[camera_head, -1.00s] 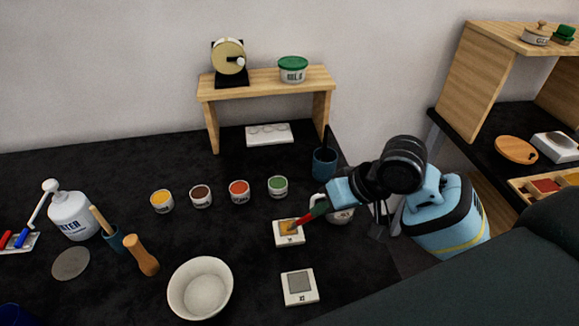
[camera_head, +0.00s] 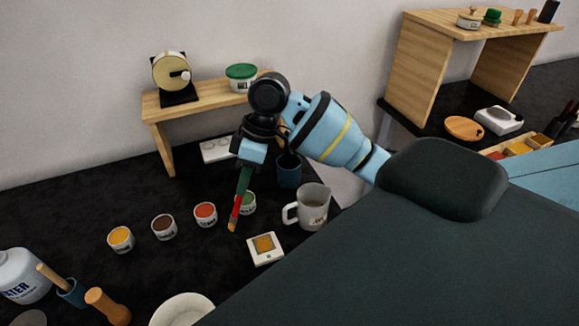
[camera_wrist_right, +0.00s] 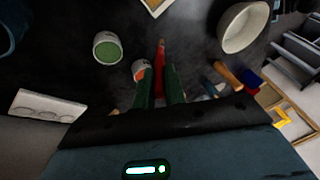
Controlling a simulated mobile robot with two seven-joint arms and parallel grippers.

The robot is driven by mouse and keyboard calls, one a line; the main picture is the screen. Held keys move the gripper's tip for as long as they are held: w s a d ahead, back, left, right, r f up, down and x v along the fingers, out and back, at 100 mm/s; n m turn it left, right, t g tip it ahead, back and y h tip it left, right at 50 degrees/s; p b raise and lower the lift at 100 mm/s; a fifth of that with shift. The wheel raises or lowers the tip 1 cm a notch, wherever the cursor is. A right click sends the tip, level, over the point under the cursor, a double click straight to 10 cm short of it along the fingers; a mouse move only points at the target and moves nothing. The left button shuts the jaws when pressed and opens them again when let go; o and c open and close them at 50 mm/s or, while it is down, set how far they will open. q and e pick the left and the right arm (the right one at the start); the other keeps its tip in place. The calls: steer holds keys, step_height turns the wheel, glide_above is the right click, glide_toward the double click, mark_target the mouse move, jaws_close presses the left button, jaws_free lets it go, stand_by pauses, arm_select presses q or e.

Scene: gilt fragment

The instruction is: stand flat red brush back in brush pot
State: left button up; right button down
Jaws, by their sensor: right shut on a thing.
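My right gripper (camera_head: 242,188) is shut on the flat red brush (camera_head: 236,211). The brush points downward, slightly tilted, its ochre tip in front of the green paint pot (camera_head: 248,203). The red brush also shows between the dark green fingers in the right wrist view (camera_wrist_right: 161,55). The dark blue brush pot (camera_head: 289,171) stands behind and right of the brush, partly hidden by my arm. Part of a blue pot shows at the left edge of the right wrist view (camera_wrist_right: 10,32). My left gripper is not in view.
A measuring jug (camera_head: 313,208) stands right of the brush, with an ochre tile (camera_head: 265,249) in front. Orange (camera_head: 205,214), brown (camera_head: 164,227) and yellow (camera_head: 120,239) paint pots line the left. A wooden riser (camera_head: 205,97) stands behind. A white bowl (camera_head: 183,309) is in front.

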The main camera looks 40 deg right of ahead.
steer(key=w+d+r+n+h, duration=0.2)
steer(key=w+d+r+n, duration=0.1)
steer(key=d+r+n, duration=0.5)
steer(key=w+d+r+n+h, duration=0.2)
steer(key=d+r+n+h, duration=0.1)
steer(key=d+r+n, duration=0.45)
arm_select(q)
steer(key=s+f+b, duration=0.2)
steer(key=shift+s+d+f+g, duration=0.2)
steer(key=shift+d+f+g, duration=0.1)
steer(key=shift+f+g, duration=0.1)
arm_select(e)
step_height(320, 180, down, 14)
steer(key=d+m, duration=0.1)
steer(key=d, duration=0.1)
steer(key=shift+w+r, duration=0.15)
steer(key=shift+r, duration=0.05)
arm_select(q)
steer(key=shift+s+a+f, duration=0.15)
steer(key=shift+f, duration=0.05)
arm_select(e)
steer(key=shift+a+f, duration=0.1)
steer(key=shift+f, duration=2.15)
steer(key=c, duration=1.5)
jaws_free()
steer(key=shift+o, duration=0.2)
